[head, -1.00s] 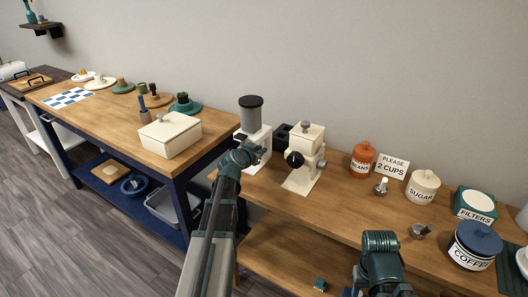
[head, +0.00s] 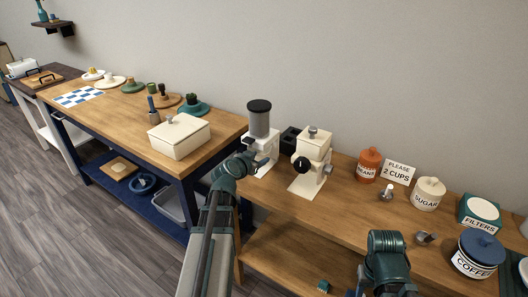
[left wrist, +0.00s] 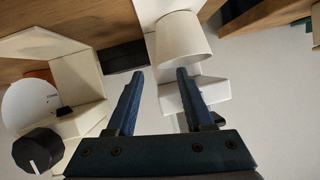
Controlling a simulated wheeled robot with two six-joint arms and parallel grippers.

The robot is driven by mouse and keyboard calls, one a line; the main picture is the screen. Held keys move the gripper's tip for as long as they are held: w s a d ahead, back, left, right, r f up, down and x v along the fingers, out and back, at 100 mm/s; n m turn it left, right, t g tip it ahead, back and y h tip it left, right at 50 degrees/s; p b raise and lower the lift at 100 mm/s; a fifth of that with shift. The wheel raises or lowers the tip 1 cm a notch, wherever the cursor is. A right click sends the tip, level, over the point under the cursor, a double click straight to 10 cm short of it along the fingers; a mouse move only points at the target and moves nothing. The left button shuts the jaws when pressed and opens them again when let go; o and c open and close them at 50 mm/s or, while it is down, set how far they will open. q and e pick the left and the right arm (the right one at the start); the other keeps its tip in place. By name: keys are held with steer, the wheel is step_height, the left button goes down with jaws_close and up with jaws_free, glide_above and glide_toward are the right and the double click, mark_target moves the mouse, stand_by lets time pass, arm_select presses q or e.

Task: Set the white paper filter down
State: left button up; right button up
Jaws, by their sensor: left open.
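The white paper filter (left wrist: 182,40) shows in the left wrist view as a pale flared cup just beyond my left fingertips. It appears to rest on the white base of the machine with the grey cylinder (head: 259,122); the exact contact is not clear. My left gripper (left wrist: 160,73) is open, its two dark blue fingers apart with nothing held between them. In the head view my left gripper (head: 250,157) is at the front of that machine and the filter cannot be made out. My right arm shows at the lower right, but its gripper is not visible.
A white grinder (head: 313,155) stands close to the right of the machine. Further right are an orange jar (head: 368,166), a sign (head: 398,172), a sugar jar (head: 428,194), a filters box (head: 480,214) and a coffee jar (head: 478,254). A white lidded box (head: 179,138) is on the left table.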

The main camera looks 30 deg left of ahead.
arm_select(q)
steer(key=p+v, duration=0.1)
steer(key=v, duration=0.4)
stand_by(0.4)
